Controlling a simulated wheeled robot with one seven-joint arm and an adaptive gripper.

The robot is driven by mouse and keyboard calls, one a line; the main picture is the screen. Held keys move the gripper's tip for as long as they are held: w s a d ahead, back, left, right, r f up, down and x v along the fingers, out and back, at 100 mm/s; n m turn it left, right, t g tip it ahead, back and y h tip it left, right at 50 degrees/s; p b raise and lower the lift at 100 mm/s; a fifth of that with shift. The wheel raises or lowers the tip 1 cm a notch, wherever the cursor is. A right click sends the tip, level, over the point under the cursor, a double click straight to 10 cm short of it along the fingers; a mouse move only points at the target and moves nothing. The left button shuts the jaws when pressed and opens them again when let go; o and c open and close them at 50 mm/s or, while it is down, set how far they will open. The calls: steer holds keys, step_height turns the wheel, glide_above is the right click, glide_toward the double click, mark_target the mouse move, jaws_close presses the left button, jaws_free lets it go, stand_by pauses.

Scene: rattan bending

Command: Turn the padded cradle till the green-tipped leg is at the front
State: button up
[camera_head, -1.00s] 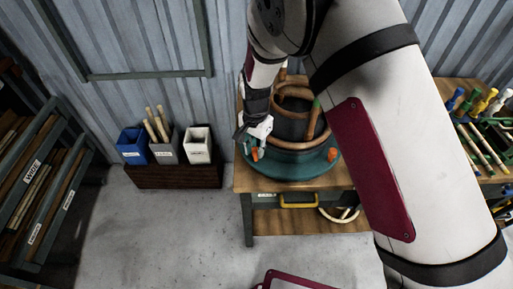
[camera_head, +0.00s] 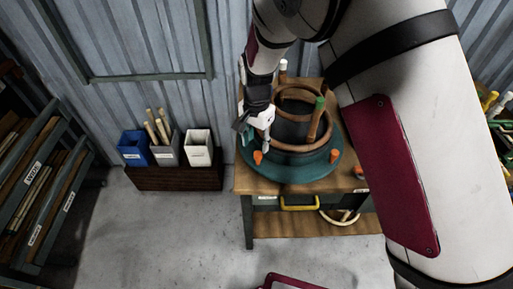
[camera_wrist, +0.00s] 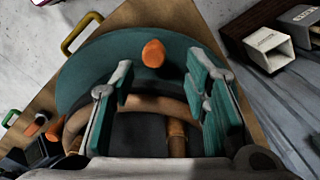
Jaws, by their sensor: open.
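The padded cradle has a round teal base (camera_head: 300,180) on a wooden bench, with rattan rings (camera_head: 300,148) around a dark drum. The green-tipped leg (camera_head: 318,112) stands upright on the cradle's right side. A white-tipped leg (camera_head: 283,69) shows at the back. Orange knobs stand at the base's front left (camera_head: 257,157) and right (camera_head: 336,156). My gripper (camera_head: 265,143) is at the cradle's left side, close to the front-left knob. In the wrist view my gripper (camera_wrist: 158,68) is open, with an orange knob (camera_wrist: 153,53) between and beyond its fingertips; contact is unclear.
The bench (camera_head: 250,184) has a yellow drawer handle (camera_head: 299,206). Blue, grey and white bins (camera_head: 198,148) stand on a dark box left of it. A rack (camera_head: 40,170) is at far left. Tools partly show at right. My arm covers much of the right side.

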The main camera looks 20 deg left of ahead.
step_height(320, 180, up, 7)
steer(key=shift+r, duration=0.2)
stand_by(0.6)
